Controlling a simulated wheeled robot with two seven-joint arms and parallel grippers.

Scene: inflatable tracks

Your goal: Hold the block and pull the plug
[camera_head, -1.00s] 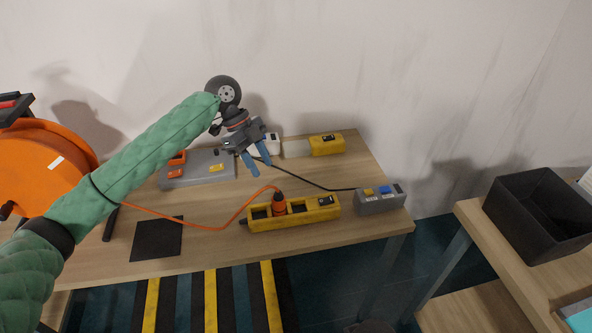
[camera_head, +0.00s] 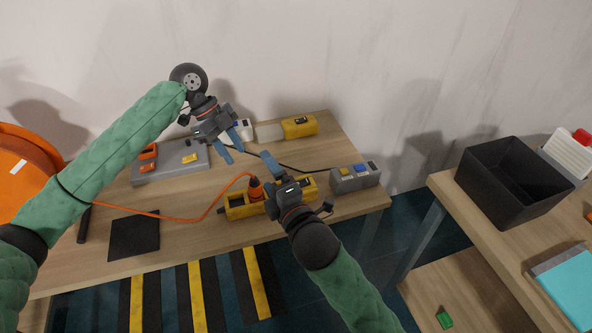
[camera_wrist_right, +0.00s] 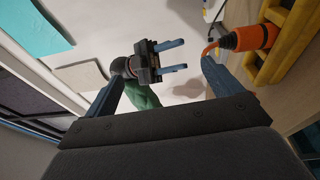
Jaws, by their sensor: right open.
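The yellow block (camera_head: 238,211) is a long socket strip lying near the front edge of the wooden table. The orange plug (camera_head: 256,190) stands upright in it, with an orange cable running left. My right gripper (camera_head: 272,172) is open, just right of the plug and above the block, hiding part of the block's middle. In the right wrist view, the plug (camera_wrist_right: 250,38) and block (camera_wrist_right: 278,62) are at the upper right, beyond one finger and outside the jaws. My left gripper (camera_head: 233,152) is open and empty, above and behind the block.
A grey box with coloured buttons (camera_head: 354,178) sits right of the block. A black mat (camera_head: 134,237) lies at left. A black bin (camera_head: 512,185) stands on the right table.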

